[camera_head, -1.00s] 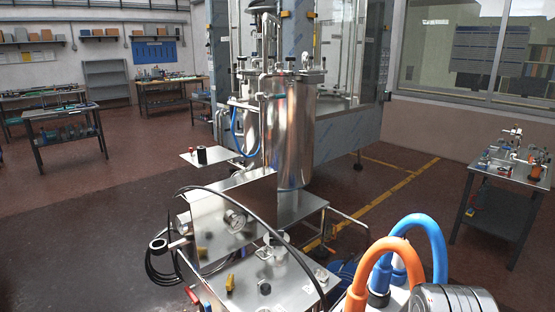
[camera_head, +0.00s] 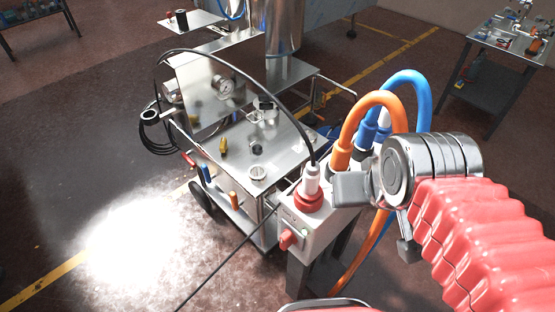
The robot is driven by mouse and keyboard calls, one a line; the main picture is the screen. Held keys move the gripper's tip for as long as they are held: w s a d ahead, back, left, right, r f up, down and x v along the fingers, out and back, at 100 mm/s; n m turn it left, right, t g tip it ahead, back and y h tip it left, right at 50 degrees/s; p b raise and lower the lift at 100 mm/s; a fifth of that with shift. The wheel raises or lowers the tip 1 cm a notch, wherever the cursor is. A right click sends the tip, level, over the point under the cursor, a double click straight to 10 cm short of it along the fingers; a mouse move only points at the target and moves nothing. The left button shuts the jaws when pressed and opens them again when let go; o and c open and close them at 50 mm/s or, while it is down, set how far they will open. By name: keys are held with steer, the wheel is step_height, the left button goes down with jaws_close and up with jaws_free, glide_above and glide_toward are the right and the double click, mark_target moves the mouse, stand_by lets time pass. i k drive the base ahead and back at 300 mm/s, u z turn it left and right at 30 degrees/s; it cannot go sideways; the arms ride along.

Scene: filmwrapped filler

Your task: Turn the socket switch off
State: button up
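The socket box (camera_head: 305,235) is a pale grey unit at the lower middle, on a dark stand. A red socket with a white plug (camera_head: 312,180) and a black cable is on its top. The red socket switch (camera_head: 290,239) is a small knob on its front face, and nothing touches it. My arm comes in from the right with a red ribbed sleeve and silver joint. Its end, my gripper (camera_head: 360,195), shows as grey metal parts in front of the box's right side. I cannot make out its fingers clearly or whether they are open.
Orange hose (camera_head: 360,108) and blue hose (camera_head: 418,90) loop up behind my arm. A steel cart (camera_head: 245,150) with a gauge stands left of the box. The black cable runs across to the floor. Open floor with a bright light patch (camera_head: 140,245) is at left.

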mark_target(287, 238)
steer(key=u, duration=0.2)
steer(key=k, duration=0.6)
steer(key=u, duration=0.6)
steer(key=k, duration=0.7)
steer(key=u, duration=0.4)
steer(key=i, duration=1.05)
steer(key=u, duration=0.6)
